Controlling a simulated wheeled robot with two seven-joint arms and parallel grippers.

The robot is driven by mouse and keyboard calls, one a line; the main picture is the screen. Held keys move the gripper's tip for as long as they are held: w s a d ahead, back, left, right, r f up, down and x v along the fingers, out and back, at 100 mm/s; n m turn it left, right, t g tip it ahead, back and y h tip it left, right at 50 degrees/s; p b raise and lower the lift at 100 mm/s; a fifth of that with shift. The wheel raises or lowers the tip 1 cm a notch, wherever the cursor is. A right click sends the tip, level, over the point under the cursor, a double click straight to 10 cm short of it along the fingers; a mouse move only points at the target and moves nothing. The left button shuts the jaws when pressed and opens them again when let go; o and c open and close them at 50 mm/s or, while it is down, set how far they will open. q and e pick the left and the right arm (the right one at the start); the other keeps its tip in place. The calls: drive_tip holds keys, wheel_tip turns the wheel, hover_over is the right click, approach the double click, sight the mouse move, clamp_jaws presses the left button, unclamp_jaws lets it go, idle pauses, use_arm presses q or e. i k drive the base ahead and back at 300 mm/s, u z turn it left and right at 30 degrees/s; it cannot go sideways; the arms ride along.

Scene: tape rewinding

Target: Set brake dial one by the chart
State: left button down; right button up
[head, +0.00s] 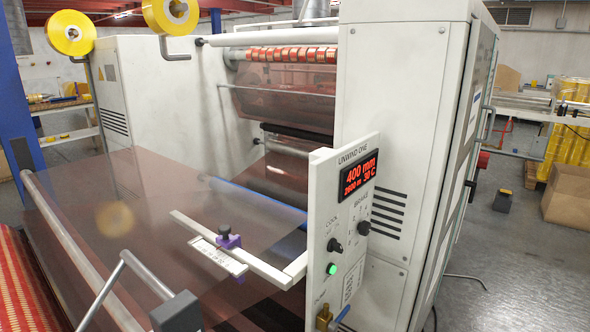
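The control panel (322,200) headed UNWIND ONE stands upright at the machine's front right. Its red-lit display (365,184) reads 400 mm on top, with what looks like 2400 m and 38 C below. Under the word BRAKE, the black brake dial (363,228) has small numbers around it; its pointer setting is too small to tell. A block of small print (351,287), perhaps the chart, is on the panel's lower right and cannot be read. Neither of my grippers is in view.
A second black knob (334,245) marked COOL and a lit green button (331,269) sit left of and below the brake dial. A brass valve (324,317) with a blue handle is at the panel's foot. A white arm (240,252) with a purple clamp (229,241) crosses the film web.

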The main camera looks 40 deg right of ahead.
sight(364, 227)
drive_tip(key=u, duration=0.2)
drive_tip(key=k, duration=1)
drive_tip(key=z, duration=1.35)
drive_tip(key=i, duration=0.5)
drive_tip(key=k, duration=0.55)
drive_tip(key=z, duration=0.75)
drive_tip(key=i, duration=1.1)
drive_tip(key=u, duration=0.45)
